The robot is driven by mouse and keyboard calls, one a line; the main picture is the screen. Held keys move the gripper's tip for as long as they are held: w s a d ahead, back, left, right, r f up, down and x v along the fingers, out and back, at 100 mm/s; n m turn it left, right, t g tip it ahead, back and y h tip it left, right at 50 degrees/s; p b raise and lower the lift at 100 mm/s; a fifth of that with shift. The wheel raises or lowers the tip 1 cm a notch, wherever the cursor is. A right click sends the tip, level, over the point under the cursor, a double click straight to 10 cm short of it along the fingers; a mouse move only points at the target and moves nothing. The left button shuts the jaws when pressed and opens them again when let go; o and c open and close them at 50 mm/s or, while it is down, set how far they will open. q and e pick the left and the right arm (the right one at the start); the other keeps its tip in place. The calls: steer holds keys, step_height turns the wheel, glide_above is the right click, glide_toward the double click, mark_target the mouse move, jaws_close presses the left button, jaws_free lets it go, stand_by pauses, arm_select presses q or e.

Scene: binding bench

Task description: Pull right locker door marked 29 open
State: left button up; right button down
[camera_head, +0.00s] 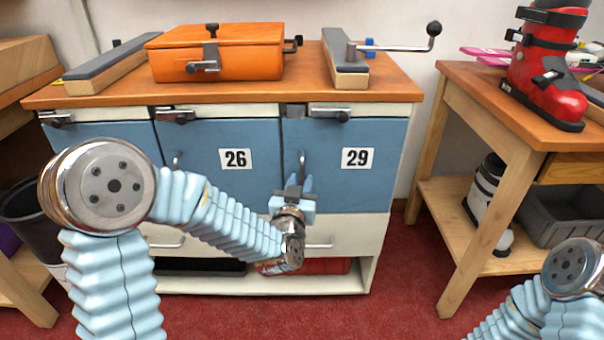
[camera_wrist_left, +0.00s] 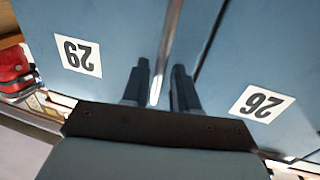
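The blue locker door marked 29 (camera_head: 345,190) is at the right of the bench front and looks shut. Its number plate (camera_head: 357,159) is white with black digits. A slim metal upright handle (camera_head: 302,158) sits near the door's left edge. My left gripper (camera_head: 296,182) is in front of that handle with its fingers pointing at the door. In the left wrist view, the gripper (camera_wrist_left: 159,82) is open, with the bright handle bar (camera_wrist_left: 169,45) showing between its apart fingers. I cannot tell whether either finger touches it. My right gripper is out of view.
Door 26 (camera_head: 205,145), also shut, is just left. Drawers with bar pulls lie below the doors. An orange case (camera_head: 220,52) and a crank clamp (camera_head: 345,65) sit on the bench top. A wooden side table (camera_head: 480,100) with a red boot (camera_head: 548,75) stands right. Red floor is clear between.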

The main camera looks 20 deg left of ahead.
arm_select(q)
steer(key=shift+w+a, duration=0.1)
steer(key=shift+w, duration=0.9)
steer(key=shift+c, duration=0.3)
jaws_close()
